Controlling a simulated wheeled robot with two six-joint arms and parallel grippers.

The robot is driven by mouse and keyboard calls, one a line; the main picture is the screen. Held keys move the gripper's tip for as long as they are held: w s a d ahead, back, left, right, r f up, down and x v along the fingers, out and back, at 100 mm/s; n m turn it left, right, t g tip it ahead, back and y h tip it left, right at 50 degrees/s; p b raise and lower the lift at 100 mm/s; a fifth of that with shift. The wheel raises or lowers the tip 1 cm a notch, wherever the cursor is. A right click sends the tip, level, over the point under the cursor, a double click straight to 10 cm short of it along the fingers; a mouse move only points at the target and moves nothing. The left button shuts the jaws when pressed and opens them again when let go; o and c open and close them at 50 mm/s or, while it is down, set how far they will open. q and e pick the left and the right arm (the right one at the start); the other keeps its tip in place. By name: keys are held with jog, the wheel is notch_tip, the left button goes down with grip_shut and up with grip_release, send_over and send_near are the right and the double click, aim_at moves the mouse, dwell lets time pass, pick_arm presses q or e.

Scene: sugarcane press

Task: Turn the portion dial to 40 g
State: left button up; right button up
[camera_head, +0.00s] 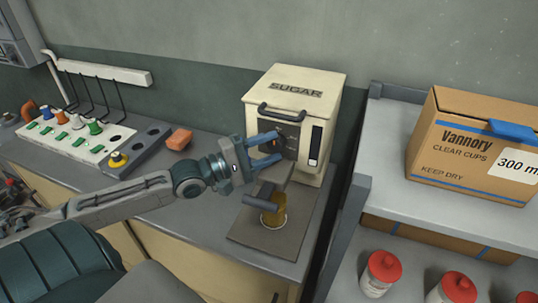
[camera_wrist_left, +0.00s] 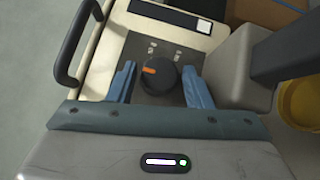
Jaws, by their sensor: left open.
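The cream sugar dispenser (camera_head: 292,100) stands on the counter with a black handle on its front. Its portion dial (camera_wrist_left: 158,80) is a dark round knob with an orange mark, on a dark panel (camera_wrist_left: 138,50) with small pale marks too small to read. In the left wrist view the orange mark is at the knob's upper left. My left gripper (camera_head: 266,150) is at the front of the dispenser. Its blue fingers (camera_wrist_left: 160,86) are open, one on each side of the dial, with gaps between. In the head view the arm and fingers partly hide the dial. My right gripper is not seen.
A yellow cup (camera_head: 274,212) stands below the dispenser's spout on a dark mat (camera_head: 245,234). A grey lever (camera_head: 262,198) juts out just above it. Right is a shelf with a cardboard box (camera_head: 470,145).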

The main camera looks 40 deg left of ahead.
pick_arm(q)
jog(key=shift+w+d, duration=0.1)
jog(key=shift+w, duration=0.05)
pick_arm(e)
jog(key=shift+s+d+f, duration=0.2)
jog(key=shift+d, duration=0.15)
